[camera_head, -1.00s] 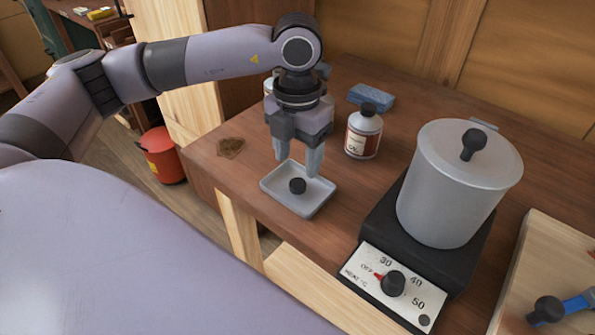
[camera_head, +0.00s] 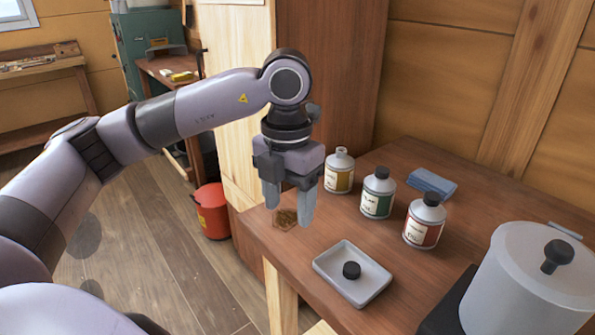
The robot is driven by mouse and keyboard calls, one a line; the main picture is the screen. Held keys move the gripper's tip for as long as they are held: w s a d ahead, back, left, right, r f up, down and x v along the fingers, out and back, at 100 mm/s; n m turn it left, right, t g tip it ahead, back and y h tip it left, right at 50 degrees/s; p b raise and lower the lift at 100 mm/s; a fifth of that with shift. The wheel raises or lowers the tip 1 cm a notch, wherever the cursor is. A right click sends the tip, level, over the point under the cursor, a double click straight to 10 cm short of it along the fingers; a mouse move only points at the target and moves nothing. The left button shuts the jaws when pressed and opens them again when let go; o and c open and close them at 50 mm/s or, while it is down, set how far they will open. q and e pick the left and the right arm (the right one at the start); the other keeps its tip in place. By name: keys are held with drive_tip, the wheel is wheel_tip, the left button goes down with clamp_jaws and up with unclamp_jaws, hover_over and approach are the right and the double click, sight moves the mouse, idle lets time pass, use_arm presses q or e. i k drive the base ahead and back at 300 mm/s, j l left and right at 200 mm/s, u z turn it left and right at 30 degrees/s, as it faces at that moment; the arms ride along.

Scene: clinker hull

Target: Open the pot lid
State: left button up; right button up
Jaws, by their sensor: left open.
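The grey pot (camera_head: 520,285) stands at the lower right on a black hot plate (camera_head: 447,312), partly cut off by the frame. Its lid (camera_head: 530,245) is on top, with a black knob (camera_head: 557,256) on it. My left gripper (camera_head: 290,222) points downward with its two fingers apart and nothing between them. It is well to the left of the pot, above the table's left part, in front of the bottles. My right gripper is not in view.
A brown patch (camera_head: 285,220) lies near the table's left edge. A red bucket (camera_head: 212,215) stands on the floor.

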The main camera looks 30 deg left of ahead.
sight(552, 263)
drive_tip(key=u, duration=0.75)
drive_tip(key=k, duration=0.5)
